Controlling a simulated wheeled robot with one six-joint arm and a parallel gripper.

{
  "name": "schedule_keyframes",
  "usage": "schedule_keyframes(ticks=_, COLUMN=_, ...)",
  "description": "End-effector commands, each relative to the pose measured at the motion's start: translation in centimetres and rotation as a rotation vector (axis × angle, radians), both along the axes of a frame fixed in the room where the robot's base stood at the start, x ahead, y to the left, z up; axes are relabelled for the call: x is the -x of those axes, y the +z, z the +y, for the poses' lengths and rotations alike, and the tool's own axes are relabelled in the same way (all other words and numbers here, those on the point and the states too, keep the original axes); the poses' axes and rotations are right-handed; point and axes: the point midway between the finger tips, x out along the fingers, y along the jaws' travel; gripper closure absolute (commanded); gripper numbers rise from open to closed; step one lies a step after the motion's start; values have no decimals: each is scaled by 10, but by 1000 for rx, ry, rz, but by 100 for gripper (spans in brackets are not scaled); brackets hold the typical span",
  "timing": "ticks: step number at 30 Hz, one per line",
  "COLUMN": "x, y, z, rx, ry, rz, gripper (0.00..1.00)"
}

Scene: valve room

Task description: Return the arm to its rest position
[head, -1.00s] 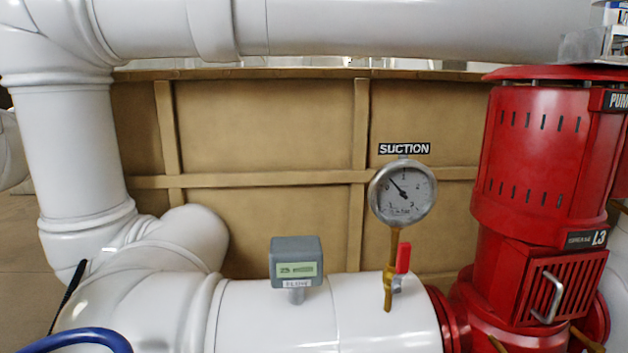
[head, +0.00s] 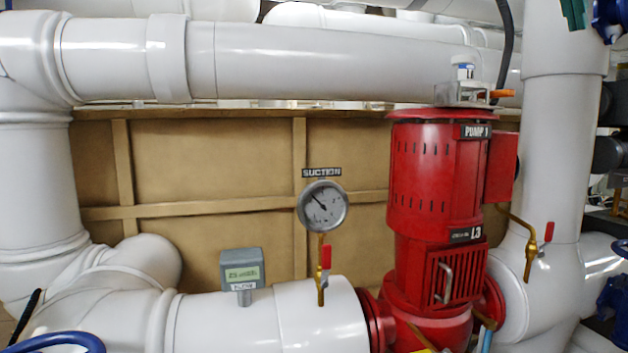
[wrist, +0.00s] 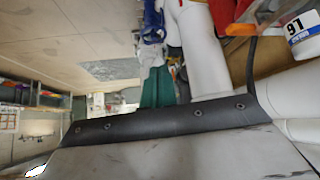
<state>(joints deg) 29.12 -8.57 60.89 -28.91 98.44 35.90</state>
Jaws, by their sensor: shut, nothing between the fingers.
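My arm and gripper do not show in the head view. In the wrist view no fingertips can be made out. A grey scuffed panel (wrist: 190,155) with a dark bolted strip (wrist: 165,119) along its edge fills the bottom of that view; I cannot tell what it belongs to. Above it the wrist view shows a white pipe (wrist: 202,60), a green part (wrist: 155,88), a blue part (wrist: 152,22) and a white bottle (wrist: 303,27) with a blue label, close by at the top right.
A red pump (head: 436,180) stands right of centre, with a small container (head: 462,70) on top. A suction gauge (head: 323,206) and a flow meter (head: 241,269) sit on the white lower pipe (head: 315,325). A large white pipe (head: 300,62) crosses above; another (head: 562,140) rises at right.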

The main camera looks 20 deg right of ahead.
Motion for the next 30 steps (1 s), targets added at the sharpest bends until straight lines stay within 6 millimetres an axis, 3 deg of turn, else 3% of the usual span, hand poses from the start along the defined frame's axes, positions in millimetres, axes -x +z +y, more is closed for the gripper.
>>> schedule_keyframes(ticks=9, x=-26, y=-47, z=-10, rx=-31, ry=163, rz=101, gripper=100)
schedule_keyframes(ticks=17, x=-45, y=-117, z=15, rx=-97, ry=369, rz=201, gripper=100)
schedule_keyframes(ticks=20, x=-49, y=-155, z=35, rx=-132, ry=477, rz=243, gripper=100)
schedule_keyframes(ticks=24, x=-45, y=-230, z=83, rx=-198, ry=679, rz=312, gripper=100)
schedule_keyframes(ticks=30, x=-6, y=-354, z=168, rx=-304, ry=974, rz=394, gripper=100)
